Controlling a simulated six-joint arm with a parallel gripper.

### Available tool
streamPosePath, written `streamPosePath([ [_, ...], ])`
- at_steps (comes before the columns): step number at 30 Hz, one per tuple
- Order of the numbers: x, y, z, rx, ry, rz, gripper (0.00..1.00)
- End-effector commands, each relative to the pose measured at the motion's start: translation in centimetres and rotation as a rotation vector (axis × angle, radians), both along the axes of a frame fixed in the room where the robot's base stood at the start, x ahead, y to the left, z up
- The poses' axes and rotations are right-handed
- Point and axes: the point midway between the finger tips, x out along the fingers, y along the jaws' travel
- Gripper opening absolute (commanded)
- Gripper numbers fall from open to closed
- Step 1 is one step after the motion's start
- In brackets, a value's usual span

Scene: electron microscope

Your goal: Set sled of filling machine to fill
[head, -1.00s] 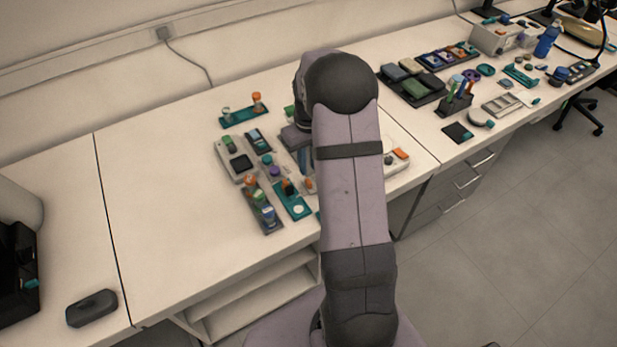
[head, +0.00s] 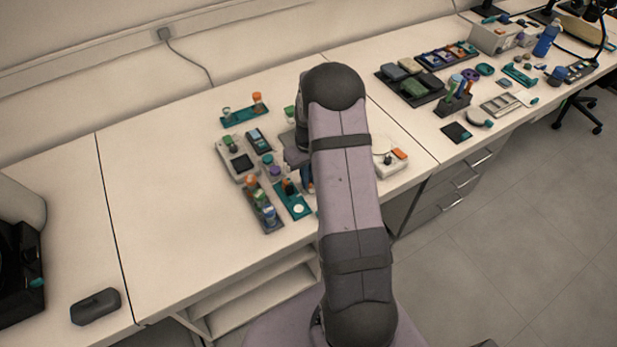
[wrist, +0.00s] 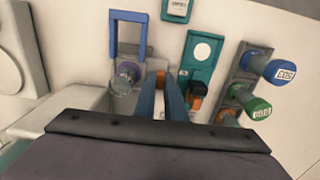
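In the wrist view, my gripper (wrist: 161,82) has its two blue fingers apart, pointing away from the camera. Just left stands a grey block with a blue upright frame (wrist: 114,38), which looks like the filling machine. A clear vial with a purple ring (wrist: 125,78) is at the block's front. The sled's position is unclear. In the head view, my arm hides most of this spot, and a blue finger (head: 308,178) shows at its left edge.
A teal plate with a white disc (wrist: 203,52) lies right of the fingers, beside a grey rack (wrist: 236,92) of capped vials. A grey device with a dark screen (head: 242,164) is further left.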

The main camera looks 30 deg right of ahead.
Motion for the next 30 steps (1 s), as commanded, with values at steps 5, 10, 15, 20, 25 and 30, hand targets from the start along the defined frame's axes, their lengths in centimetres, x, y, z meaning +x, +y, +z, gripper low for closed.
streamPosePath([
  [5,0.0,0.0,0.0,0.000,0.000,0.000,0.00],
  [10,0.6,0.0,-0.1,0.000,0.001,0.001,0.00],
  [15,2.8,-0.1,-0.2,-0.001,-0.002,0.002,0.00],
  [20,5.2,-0.1,-0.2,-0.002,-0.004,0.002,0.00],
  [25,7.4,-0.1,-0.2,-0.002,-0.003,0.002,0.00],
  [30,9.2,-0.1,-0.2,-0.002,-0.004,0.001,0.00],
])
